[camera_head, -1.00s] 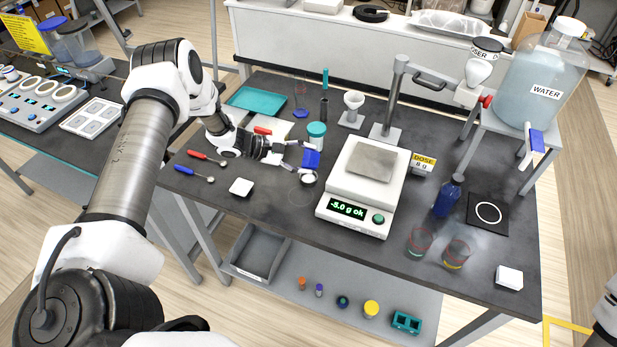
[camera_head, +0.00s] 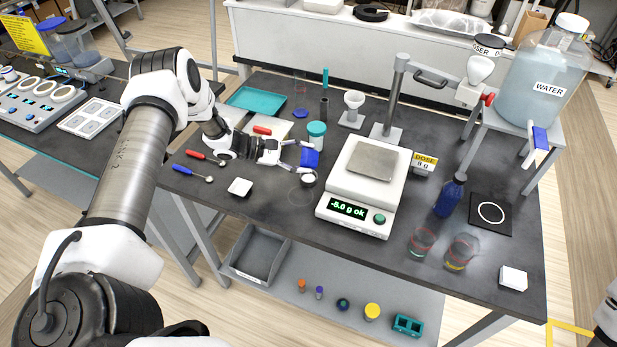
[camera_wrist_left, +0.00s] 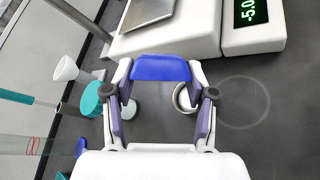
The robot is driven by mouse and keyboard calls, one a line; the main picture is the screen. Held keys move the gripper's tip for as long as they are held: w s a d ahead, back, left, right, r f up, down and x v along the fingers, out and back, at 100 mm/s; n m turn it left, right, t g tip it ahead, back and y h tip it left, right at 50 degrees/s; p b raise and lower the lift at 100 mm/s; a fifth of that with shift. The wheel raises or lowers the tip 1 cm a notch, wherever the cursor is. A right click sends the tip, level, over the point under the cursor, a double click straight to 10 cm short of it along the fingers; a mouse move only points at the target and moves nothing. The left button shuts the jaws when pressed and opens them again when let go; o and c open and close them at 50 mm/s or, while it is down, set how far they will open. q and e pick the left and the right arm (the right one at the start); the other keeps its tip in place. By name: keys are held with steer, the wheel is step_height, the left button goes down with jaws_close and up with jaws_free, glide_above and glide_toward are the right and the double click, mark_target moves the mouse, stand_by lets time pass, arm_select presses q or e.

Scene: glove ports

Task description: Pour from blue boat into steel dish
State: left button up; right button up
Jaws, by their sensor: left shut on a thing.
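The blue boat (camera_head: 309,158) is held between the fingertips of my left gripper (camera_head: 297,155), left of the balance. In the left wrist view the blue boat (camera_wrist_left: 160,68) spans the fingertips of the left gripper (camera_wrist_left: 160,82), with a broad blue face towards the camera. The boat looks tilted; its contents cannot be seen. The steel dish (camera_head: 308,179) stands on the table just below and in front of the boat in the head view. In the left wrist view the dish (camera_wrist_left: 184,100) shows as a pale ring, partly behind a finger. My right gripper is out of view.
The white balance (camera_head: 362,190) reads -5.0 g ok and stands close right of the boat. A teal-lidded jar (camera_head: 316,134), a funnel stand (camera_head: 353,108) and a teal tray (camera_head: 255,100) are behind. A white square dish (camera_head: 240,187) lies front left. A blue bottle (camera_head: 449,197) stands right.

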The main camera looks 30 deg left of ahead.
arm_select(q)
steer(key=shift+a+b, duration=0.1)
steer(key=shift+b, duration=0.25)
stand_by(0.4)
stand_by(2.7)
